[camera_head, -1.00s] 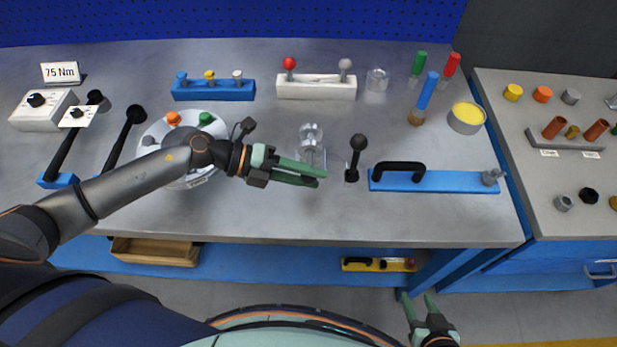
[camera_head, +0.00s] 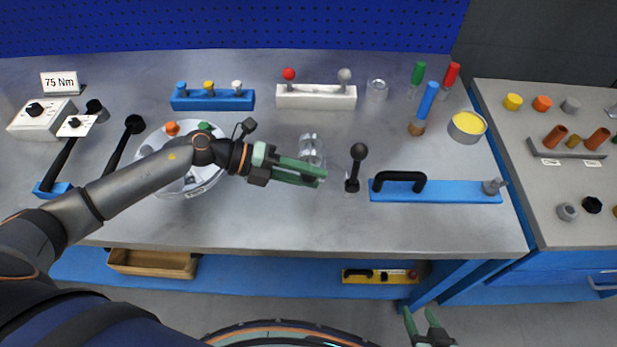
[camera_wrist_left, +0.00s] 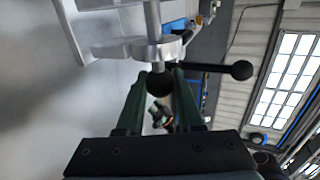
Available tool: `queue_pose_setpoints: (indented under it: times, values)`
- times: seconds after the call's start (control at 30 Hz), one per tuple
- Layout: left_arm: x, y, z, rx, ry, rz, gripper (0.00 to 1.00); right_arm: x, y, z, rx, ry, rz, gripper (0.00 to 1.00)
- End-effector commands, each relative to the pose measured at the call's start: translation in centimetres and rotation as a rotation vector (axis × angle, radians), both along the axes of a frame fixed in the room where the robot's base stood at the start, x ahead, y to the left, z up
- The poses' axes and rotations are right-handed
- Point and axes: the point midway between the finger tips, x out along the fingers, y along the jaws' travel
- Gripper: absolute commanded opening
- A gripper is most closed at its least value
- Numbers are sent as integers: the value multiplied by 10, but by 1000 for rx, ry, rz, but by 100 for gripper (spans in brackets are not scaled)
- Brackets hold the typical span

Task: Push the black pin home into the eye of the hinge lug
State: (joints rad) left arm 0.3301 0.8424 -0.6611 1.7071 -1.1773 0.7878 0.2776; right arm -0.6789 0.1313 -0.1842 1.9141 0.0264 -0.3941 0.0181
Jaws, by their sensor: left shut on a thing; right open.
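The hinge lug (camera_head: 311,146) is a clear and silvery piece standing near the middle of the bench. In the left wrist view its silver ring-like part (camera_wrist_left: 153,48) lies just beyond my fingertips. My left gripper (camera_head: 322,176) is at the near side of the lug, its green fingers shut on the black pin. The pin's round black head (camera_wrist_left: 160,84) shows between the fingertips, close against the lug. How deep the pin sits in the eye is hidden. My right gripper (camera_head: 424,314) is open and empty, low in front of the bench.
A black-knobbed lever (camera_head: 357,165) stands just right of the lug. A blue plate with a black handle (camera_head: 435,191) lies further right. A round white tray (camera_head: 207,183) is under my left arm. A white block (camera_head: 316,98) with knobs stands behind. The front bench strip is clear.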

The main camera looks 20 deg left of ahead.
Motion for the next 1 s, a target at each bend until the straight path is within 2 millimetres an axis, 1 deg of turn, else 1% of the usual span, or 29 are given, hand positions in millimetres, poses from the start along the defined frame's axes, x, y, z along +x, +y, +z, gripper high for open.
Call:
queue_pose_setpoints:
  times: [0.67, 0.7, 1.0]
  values:
    - [16, 4, 0, -1, -1, 0, 0, 0, 0, -9, 0, 0, 0, 50]
    - [16, 4, 1, -1, -1, -1, 38, 0, 0, -9, 0, 0, 0, 50]
    - [16, 4, 1, 0, 0, -1, 71, 0, 0, -8, 0, 0, 0, 50]
